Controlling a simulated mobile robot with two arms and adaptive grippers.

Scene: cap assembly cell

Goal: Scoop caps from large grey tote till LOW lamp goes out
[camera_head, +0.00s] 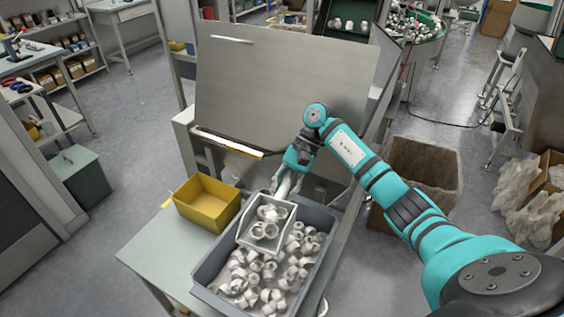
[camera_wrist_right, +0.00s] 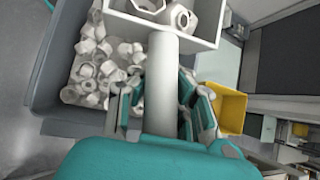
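The large grey tote (camera_head: 207,288) stands on a pale table and holds many white caps (camera_head: 263,277). It also shows in the wrist view (camera_wrist_right: 52,68). A pale, square-mouthed scoop (camera_head: 244,238) with several caps in it is over the back part of the tote. I cannot tell how far it is above the heap. My right gripper (camera_head: 287,184) is shut on the scoop's round handle (camera_wrist_right: 160,85), with fingers on both sides of it. My left gripper is not in view. I cannot make out a LOW lamp.
A yellow bin (camera_head: 208,203) stands on the table (camera_head: 160,258), left of the tote. A large grey panelled machine (camera_head: 285,85) with a pale ledge (camera_head: 227,143) stands behind. A brown bin (camera_head: 425,170) stands on the right, partly behind my right arm.

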